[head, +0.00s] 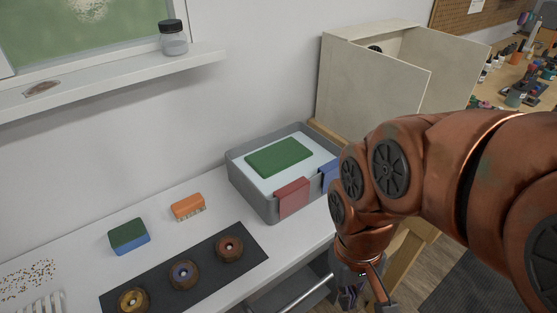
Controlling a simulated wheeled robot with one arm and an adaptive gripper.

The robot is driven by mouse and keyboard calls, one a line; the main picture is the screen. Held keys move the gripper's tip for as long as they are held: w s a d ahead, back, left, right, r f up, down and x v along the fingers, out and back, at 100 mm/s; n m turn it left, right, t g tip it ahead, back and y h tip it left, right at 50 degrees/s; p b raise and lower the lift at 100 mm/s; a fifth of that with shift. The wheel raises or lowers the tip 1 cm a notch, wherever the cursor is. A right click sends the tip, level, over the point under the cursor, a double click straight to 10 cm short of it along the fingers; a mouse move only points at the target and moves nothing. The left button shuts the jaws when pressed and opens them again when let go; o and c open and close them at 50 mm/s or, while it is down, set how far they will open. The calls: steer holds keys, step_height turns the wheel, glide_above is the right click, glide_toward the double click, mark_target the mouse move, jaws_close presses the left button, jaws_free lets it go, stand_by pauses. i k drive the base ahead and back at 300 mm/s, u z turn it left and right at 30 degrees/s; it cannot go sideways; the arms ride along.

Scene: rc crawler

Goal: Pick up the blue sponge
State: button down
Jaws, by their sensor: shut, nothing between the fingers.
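The blue sponge (131,244) lies on the white table at the left in the head view. It is a small block with a green upper layer and a blue lower layer. My gripper (368,296) hangs at the bottom, right of centre, beyond the table's front edge and far to the right of the sponge. It is shut and empty, pointing down, and only partly in view.
An orange brush (187,206) lies right of the sponge. A dark mat (210,268) with several round knobs lies in front. A grey tray (252,196) holds a green pad (279,157), with red and blue pieces at its rim. A jar (173,40) stands on the windowsill.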

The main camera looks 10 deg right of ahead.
mark_target(124, 238)
steer(key=u, duration=1.7)
steer(key=k, duration=0.45)
steer(key=u, duration=1.35)
steer(key=i, duration=0.95)
steer(key=z, duration=0.85)
steer(key=i, duration=0.6)
steer(key=z, duration=0.5)
